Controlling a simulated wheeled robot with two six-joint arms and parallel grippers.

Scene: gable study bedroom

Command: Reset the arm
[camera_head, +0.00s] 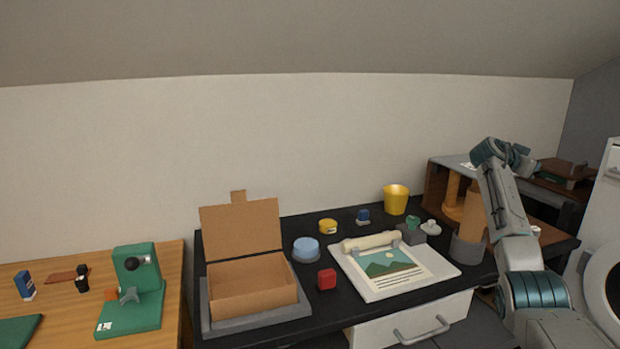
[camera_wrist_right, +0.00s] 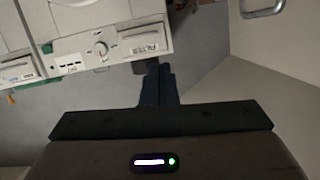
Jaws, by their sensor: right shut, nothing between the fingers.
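My right arm (camera_head: 505,200) rises at the right side of the head view, folded over at its top, in front of the dark desk's right end. My right gripper (camera_wrist_right: 158,85) shows in the right wrist view as two dark fingers pressed together, with nothing between them. The fingers are over grey floor, apart from a white appliance whose drawer is marked FILTER (camera_wrist_right: 143,48). I cannot make out the right gripper's fingertips in the head view. My left arm and left gripper are out of view.
The black desk holds an open cardboard box (camera_head: 252,290), a blue round tin (camera_head: 306,247), a red block (camera_head: 327,279), a picture board (camera_head: 372,288) and a yellow cup (camera_head: 396,199). A wooden table (camera_head: 60,320) with a green stand (camera_head: 140,290) is left. A white washer (camera_head: 605,240) stands right.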

